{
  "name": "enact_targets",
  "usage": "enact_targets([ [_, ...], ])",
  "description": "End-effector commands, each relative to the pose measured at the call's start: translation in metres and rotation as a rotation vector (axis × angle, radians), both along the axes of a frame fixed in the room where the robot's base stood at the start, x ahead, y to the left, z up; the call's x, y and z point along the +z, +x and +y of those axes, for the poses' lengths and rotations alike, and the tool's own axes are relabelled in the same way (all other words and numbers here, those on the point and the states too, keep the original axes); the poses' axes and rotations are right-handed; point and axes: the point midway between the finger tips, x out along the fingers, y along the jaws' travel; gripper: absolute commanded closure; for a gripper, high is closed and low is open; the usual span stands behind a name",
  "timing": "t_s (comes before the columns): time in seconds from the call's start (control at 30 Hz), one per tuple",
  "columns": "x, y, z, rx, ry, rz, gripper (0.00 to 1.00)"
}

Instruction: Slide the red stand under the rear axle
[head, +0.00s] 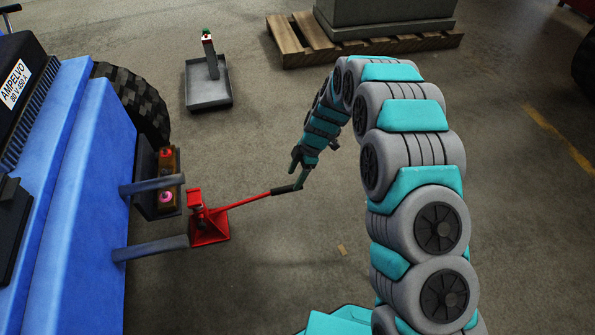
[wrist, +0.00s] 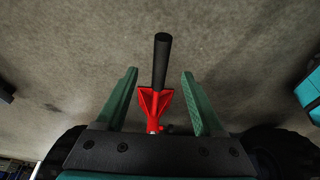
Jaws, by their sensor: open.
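The red stand (head: 209,228) rests on the floor beside the blue vehicle (head: 85,200), near the end of a grey bar. Its long red handle (head: 245,201) slants up to the right and ends in a black grip (head: 283,190). My gripper (head: 298,180) is at that grip. In the wrist view my gripper (wrist: 160,73) is open, with one green finger on each side of the black grip (wrist: 161,62) and a gap on both sides. I cannot make out the rear axle; a black tyre (head: 135,100) shows at the vehicle's far end.
Two grey bars (head: 155,248) stick out from the vehicle near the stand. A box with red and pink knobs (head: 160,185) is mounted beside them. A grey tray with a post (head: 208,95) and a pallet (head: 370,45) stand farther back. Floor right of the stand is mostly clear.

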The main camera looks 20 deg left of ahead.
Motion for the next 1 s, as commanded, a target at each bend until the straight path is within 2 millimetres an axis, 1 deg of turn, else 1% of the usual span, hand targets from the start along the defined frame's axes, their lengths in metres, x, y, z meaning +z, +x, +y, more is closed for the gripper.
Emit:
enact_targets([
  [0.27, -0.029, -0.008, 0.008, 0.001, -0.003, 0.007, 0.30],
  [0.3, -0.039, -0.007, 0.010, 0.000, -0.001, 0.004, 0.30],
  [0.5, -0.057, -0.011, 0.016, 0.002, -0.001, 0.002, 0.30],
  [0.67, -0.064, -0.013, 0.019, 0.001, -0.001, 0.002, 0.30],
  [0.97, -0.064, -0.013, 0.019, 0.000, -0.002, 0.003, 0.30],
  [1.0, -0.064, -0.013, 0.019, 0.000, -0.001, 0.002, 0.32],
])
